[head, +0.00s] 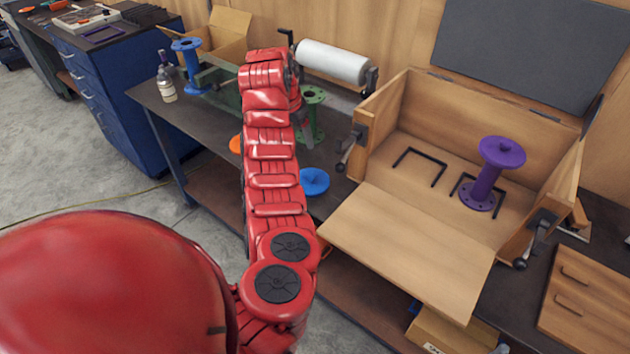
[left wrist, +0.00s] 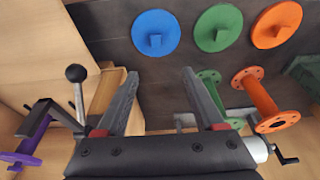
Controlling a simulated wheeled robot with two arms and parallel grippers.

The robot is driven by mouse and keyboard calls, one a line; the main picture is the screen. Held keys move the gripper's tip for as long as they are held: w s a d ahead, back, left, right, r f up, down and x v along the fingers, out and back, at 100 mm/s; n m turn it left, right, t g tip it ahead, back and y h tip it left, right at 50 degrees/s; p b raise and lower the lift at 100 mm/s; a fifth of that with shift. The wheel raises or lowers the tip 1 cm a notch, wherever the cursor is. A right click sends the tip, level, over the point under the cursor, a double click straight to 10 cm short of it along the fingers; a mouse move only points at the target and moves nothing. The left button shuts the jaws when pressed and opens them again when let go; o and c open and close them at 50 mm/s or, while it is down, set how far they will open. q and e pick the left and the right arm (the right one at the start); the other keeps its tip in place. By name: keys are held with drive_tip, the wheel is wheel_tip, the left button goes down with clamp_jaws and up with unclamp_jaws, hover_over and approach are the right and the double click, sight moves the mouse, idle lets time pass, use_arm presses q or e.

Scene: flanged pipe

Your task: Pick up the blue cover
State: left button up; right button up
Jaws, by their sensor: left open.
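The blue cover (head: 314,182) is a flat round disc lying on the dark workbench (head: 333,202), just right of my red left arm. In the left wrist view, the blue cover (left wrist: 156,33) shows a small raised handle and lies beyond my fingertips. My left gripper (left wrist: 160,73) is open, with nothing between its fingers, and apart from the cover. In the head view my arm hides most of that gripper. My right gripper is not in view.
A green cover (left wrist: 218,28) and an orange cover (left wrist: 276,25) lie beside the blue one. Green (head: 311,112) and blue (head: 188,65) flanged pipes stand on the bench. A purple pipe (head: 486,175) stands in the open wooden box (head: 400,235). A white roll (head: 333,62) is behind.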

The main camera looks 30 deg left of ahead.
use_arm(q)
drive_tip(key=b, duration=0.2)
approach(311, 175)
drive_tip(key=shift+w+a+f+p, duration=0.25)
drive_tip(key=shift+w+f+p, duration=0.5)
drive_tip(key=shift+f+p, duration=0.35)
drive_tip(key=shift+w+f, duration=0.15)
drive_tip(key=shift+f, duration=0.15)
drive_tip(key=f+p, duration=0.3)
drive_tip(key=shift+s+d+f, duration=0.1)
drive_tip(key=shift+s+d, duration=0.1)
drive_tip(key=shift+d, duration=0.15)
drive_tip(key=shift+x, duration=0.9)
drive_tip(key=shift+w+a+f, duration=0.1)
drive_tip(key=shift+w+f, duration=0.1)
drive_tip(key=shift+f, duration=0.1)
clamp_jaws()
